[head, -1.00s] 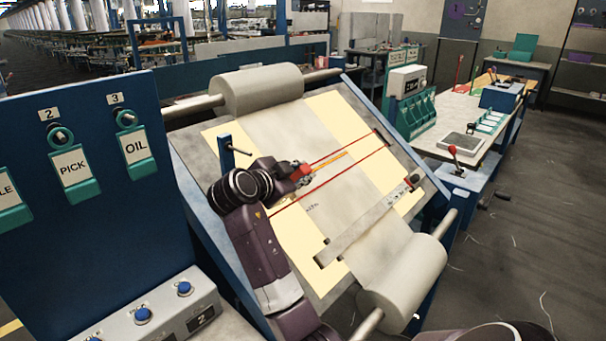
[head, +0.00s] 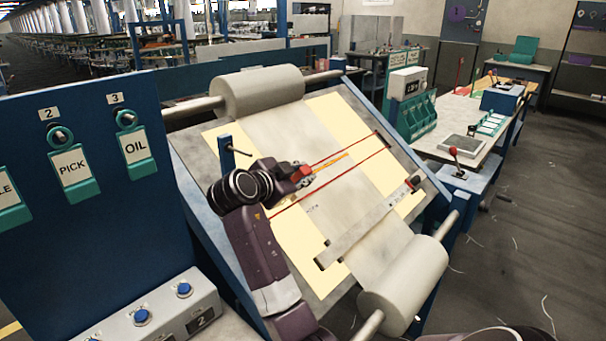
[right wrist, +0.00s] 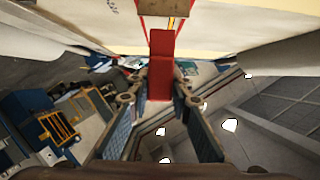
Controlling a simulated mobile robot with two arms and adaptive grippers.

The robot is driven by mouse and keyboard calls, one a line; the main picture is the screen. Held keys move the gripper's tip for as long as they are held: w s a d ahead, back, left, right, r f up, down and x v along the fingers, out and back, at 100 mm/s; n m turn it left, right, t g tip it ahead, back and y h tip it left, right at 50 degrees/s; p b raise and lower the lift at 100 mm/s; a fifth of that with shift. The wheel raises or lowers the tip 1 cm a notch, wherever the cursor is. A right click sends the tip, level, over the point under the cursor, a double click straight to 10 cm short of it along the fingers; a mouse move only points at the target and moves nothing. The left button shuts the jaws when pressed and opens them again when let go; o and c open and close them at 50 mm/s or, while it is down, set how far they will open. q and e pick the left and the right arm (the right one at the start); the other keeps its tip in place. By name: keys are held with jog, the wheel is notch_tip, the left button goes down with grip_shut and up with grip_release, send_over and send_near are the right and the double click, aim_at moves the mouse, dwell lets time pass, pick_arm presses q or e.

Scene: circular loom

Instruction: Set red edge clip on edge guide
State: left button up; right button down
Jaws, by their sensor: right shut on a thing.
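The red edge clip (right wrist: 161,62) is a long red block, held upright between the fingers of my right gripper (right wrist: 160,92) in the right wrist view. My left gripper is out of view.
A pale roll (head: 258,91) lies at the board's top and another (head: 402,287) at its lower end. A grey bar (head: 365,225) crosses the sheet. A short dark post (head: 227,152) stands near the hand. A blue panel (head: 90,190) is at left.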

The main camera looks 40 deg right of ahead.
jog(key=shift+w+f, duration=0.1)
jog(key=shift+f, duration=0.05)
jog(key=shift+w+a+f+b, duration=0.1)
jog(key=shift+w+f+b, duration=0.4)
jog(key=shift+f+b, duration=0.3)
jog(key=shift+w+f+b, duration=0.1)
jog(key=shift+b, duration=0.2)
jog(key=shift+w+f+b, duration=0.5)
jog(key=shift+f+b, duration=0.2)
jog(key=shift+b, duration=0.1)
jog(key=c, duration=1.7)
grip_release()
jog(key=shift+a, duration=0.1)
jog(key=v, duration=1.2)
